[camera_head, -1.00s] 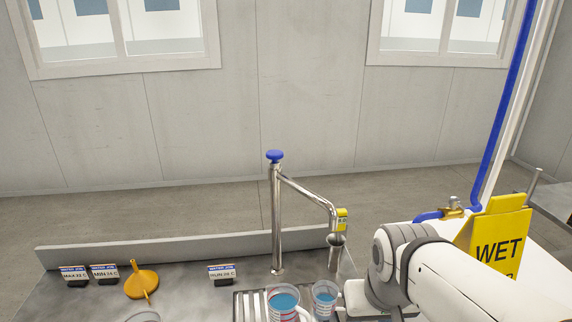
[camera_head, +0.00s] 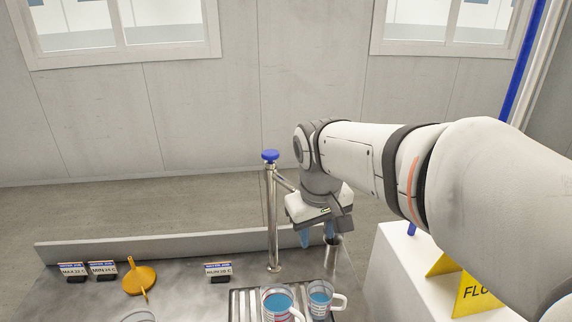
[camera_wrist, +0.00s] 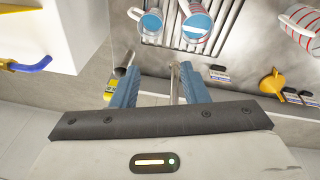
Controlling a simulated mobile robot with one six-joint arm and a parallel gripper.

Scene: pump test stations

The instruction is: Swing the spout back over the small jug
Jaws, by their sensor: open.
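The metal post (camera_head: 273,225) with a blue cap stands behind the drain grate in the head view. Its spout (camera_head: 286,184) runs right and mostly hides behind my arm. Two jugs of blue liquid stand on the grate: a left one (camera_head: 278,303) and a slightly smaller-looking right one (camera_head: 320,299). The spout end appears to the right of and behind both.
The drain grate (camera_head: 244,304) lies under the jugs. To the left are an orange funnel (camera_head: 140,280) and label stands (camera_head: 218,272). A third, banded jug (camera_wrist: 302,28) shows in the wrist view.

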